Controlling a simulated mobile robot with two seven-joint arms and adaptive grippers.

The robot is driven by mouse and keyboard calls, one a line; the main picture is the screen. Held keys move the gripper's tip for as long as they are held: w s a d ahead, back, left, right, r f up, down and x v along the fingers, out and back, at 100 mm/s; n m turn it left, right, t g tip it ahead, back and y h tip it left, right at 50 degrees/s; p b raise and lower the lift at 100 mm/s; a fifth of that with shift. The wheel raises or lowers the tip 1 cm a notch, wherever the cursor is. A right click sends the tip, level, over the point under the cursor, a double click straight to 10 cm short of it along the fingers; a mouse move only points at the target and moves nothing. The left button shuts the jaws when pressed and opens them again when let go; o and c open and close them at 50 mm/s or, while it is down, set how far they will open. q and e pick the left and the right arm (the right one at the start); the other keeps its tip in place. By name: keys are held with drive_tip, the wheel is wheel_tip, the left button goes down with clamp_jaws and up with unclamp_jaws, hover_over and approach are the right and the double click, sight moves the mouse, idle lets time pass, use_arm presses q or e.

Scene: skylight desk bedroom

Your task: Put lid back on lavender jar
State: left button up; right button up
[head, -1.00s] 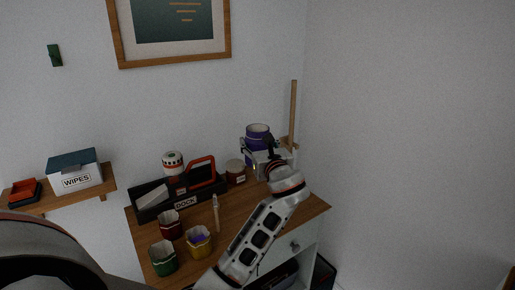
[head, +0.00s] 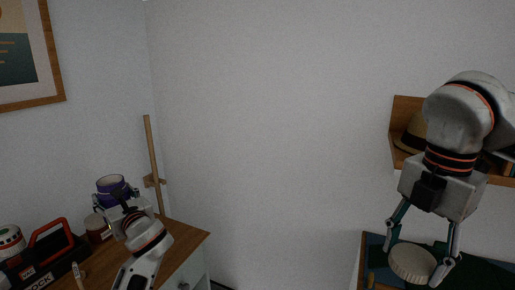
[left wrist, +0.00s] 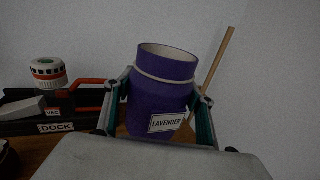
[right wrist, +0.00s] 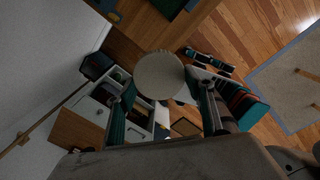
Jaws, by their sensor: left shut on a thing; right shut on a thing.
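The purple lavender jar (left wrist: 160,95) stands upright and without a lid, its round mouth uncovered, with a "LAVENDER" label in the left wrist view. In the head view the jar (head: 110,188) is above the desk's back corner. My left gripper (head: 122,205) is shut on the jar, a finger on each side. My right gripper (head: 416,268) is shut on a round cream lid (head: 412,262), held at the right of the head view, far from the jar. The lid (right wrist: 160,76) also shows between the fingertips in the right wrist view.
The wooden desk (head: 188,240) bears a black dock box (head: 45,272) and a small brown jar (head: 97,228) near the lavender jar. A wooden pole (head: 153,165) rises behind. A shelf with a straw hat (head: 411,135) is beside my right arm. Bare wall lies between both arms.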

drive_tip(key=f+n, duration=0.1)
drive_tip(key=n, duration=0.3)
drive_tip(key=w+f+n, duration=0.1)
drive_tip(key=f+n, duration=0.1)
drive_tip(key=n, duration=0.2)
drive_tip(key=f+n, duration=0.1)
drive_tip(key=n, duration=0.4)
drive_tip(key=shift+w+a+f, duration=0.15)
drive_tip(key=shift+w+f, duration=0.15)
drive_tip(key=shift+w, duration=0.05)
use_arm(q)
drive_tip(key=s+d+f+m+t+h, duration=0.3)
drive_tip(key=s+d+f+h, duration=0.3)
drive_tip(key=s+d, duration=0.3)
drive_tip(key=s+d+f+m+t+h, duration=0.2)
drive_tip(key=s+d+f+m+h, duration=0.4)
drive_tip(key=s+d, duration=0.3)
drive_tip(key=shift+s+f+t+h, duration=0.2)
drive_tip(key=shift+s+t+h, duration=0.3)
drive_tip(key=shift+s, duration=1.2)
use_arm(e)
wheel_tip(320, 180, down, 13)
drive_tip(key=w+n, duration=0.1)
drive_tip(key=n, duration=3.4)
drive_tip(key=shift+w+a+g+h, duration=0.3)
drive_tip(key=shift+w+a, duration=0.05)
drive_tip(key=shift+a, duration=0.05)
